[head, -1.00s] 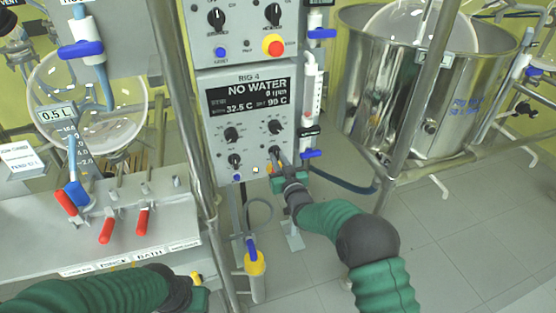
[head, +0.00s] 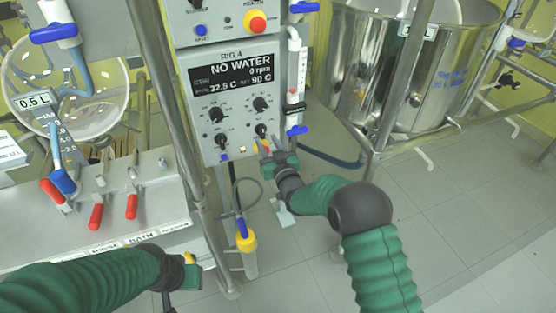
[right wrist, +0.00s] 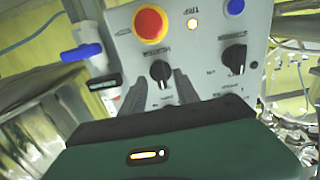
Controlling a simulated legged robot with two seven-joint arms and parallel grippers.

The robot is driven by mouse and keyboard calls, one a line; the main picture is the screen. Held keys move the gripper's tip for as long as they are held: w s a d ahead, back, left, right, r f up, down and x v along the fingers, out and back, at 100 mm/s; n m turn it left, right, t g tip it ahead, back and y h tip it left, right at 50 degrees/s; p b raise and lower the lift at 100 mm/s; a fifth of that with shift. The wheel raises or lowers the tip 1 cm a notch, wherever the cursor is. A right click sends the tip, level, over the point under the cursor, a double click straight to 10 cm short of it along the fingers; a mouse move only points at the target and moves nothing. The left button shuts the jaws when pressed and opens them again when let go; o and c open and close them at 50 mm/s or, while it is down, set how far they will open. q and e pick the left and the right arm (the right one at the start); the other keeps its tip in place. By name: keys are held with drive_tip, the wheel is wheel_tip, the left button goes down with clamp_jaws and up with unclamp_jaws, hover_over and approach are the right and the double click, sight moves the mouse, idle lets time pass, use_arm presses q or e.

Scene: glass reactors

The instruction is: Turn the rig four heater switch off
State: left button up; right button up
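The rig 4 control box (head: 204,130) stands mid-view in the head view, with "NO WATER", 0 rpm, 32.5 C and set 90 C on its display (head: 232,78). Its lower right knob (head: 261,130) is black; its label is too small to read there. My right gripper (head: 272,146) is open just below and in front of this knob. In the right wrist view, a black knob (right wrist: 161,71) shows between and beyond the spread fingertips (right wrist: 160,88), nothing held. Its exact pointer angle is unclear. My left gripper (head: 192,273) is low at the left; its fingers are unclear.
A red stop button (right wrist: 150,24), lit trip lamp (right wrist: 193,23) and blue button (right wrist: 234,7) sit near the knob. A second knob (right wrist: 234,58) is beside it. A metal upright (head: 172,100) runs left of the box; a steel vessel (head: 385,70) stands right.

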drive_tip(key=p+v, duration=0.2)
drive_tip(key=v, duration=1.2)
drive_tip(key=shift+w+d, duration=0.1)
drive_tip(key=s+d+f+m+g+h, duration=0.2)
drive_tip(key=s+d+f+g+h, duration=0.15)
drive_tip(key=s+d+g, duration=0.4)
drive_tip(key=s+d+r+m+g+h+p, duration=0.1)
drive_tip(key=s+d+g, duration=0.25)
drive_tip(key=s, duration=0.65)
drive_tip(key=s+d+m+g+h+p, duration=0.1)
drive_tip(key=s+d+g, duration=0.25)
drive_tip(key=s, duration=0.65)
drive_tip(key=w+p+v, duration=0.2)
drive_tip(key=p+v, duration=0.8)
drive_tip(key=w+r+p+v, duration=0.1)
drive_tip(key=w+p+v, duration=0.1)
drive_tip(key=p+v, duration=0.7)
drive_tip(key=shift+w+a+r+p, duration=0.25)
drive_tip(key=shift+r+p, duration=0.15)
drive_tip(key=shift+r, duration=0.05)
